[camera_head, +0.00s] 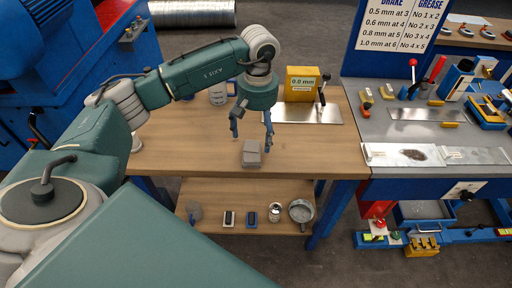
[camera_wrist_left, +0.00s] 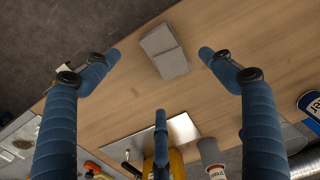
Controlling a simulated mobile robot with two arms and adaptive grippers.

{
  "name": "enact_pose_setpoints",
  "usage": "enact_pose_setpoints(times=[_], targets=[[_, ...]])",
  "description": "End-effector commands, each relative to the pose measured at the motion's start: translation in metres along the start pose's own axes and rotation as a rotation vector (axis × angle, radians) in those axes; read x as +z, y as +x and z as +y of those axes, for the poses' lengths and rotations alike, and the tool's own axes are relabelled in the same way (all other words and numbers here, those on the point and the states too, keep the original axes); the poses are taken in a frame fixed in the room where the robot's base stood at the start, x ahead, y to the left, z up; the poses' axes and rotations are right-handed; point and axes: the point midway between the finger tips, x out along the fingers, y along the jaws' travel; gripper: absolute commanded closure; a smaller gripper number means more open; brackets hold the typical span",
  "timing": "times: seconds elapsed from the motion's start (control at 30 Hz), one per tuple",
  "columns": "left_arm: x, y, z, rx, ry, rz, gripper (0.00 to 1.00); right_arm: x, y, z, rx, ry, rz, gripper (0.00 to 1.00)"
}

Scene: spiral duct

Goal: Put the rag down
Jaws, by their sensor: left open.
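The rag (camera_head: 252,153) is a grey folded cloth lying on the wooden tabletop near its front edge. It also shows in the left wrist view (camera_wrist_left: 165,52), flat on the wood. My left gripper (camera_head: 251,128) is above and just behind it, pointing down, with its blue fingers spread wide. In the left wrist view the rag appears between the spread fingertips, with nothing gripped. My right gripper is in neither view.
A yellow box (camera_head: 301,84) marked 0.0 mm and a metal plate (camera_head: 315,113) with a lever stand at the back of the wooden table. A mug (camera_head: 218,95) is behind my arm. A lower shelf (camera_head: 250,191) holds small items. A grey workbench (camera_head: 380,181) adjoins on the right.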

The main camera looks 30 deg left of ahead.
Motion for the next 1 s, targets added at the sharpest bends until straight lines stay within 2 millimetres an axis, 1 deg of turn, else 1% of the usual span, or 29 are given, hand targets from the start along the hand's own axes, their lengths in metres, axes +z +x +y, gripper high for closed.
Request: enact_pose_setpoints(times=[0.03,0.13,0.2,0.33,0.87,0.97,1.0], targets=[[-0.001,-0.008,0.001,0.003,0.000,0.005,0.17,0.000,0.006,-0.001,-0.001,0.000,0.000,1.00],[-0.001,-0.022,0.001,0.002,0.000,0.003,0.17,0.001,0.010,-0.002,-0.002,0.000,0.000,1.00],[0.000,-0.030,0.001,0.001,0.000,0.002,0.17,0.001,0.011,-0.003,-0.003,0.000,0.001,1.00],[0.000,-0.037,0.000,0.000,0.000,0.000,0.17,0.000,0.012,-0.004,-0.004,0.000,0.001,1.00],[0.001,-0.037,0.002,0.004,0.001,-0.002,0.17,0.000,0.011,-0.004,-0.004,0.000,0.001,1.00],[0.010,-0.030,0.017,0.049,0.001,-0.020,0.17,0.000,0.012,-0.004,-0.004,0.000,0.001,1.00],[0.018,-0.026,0.030,0.087,-0.001,-0.036,0.17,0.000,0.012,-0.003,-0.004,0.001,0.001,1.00]])
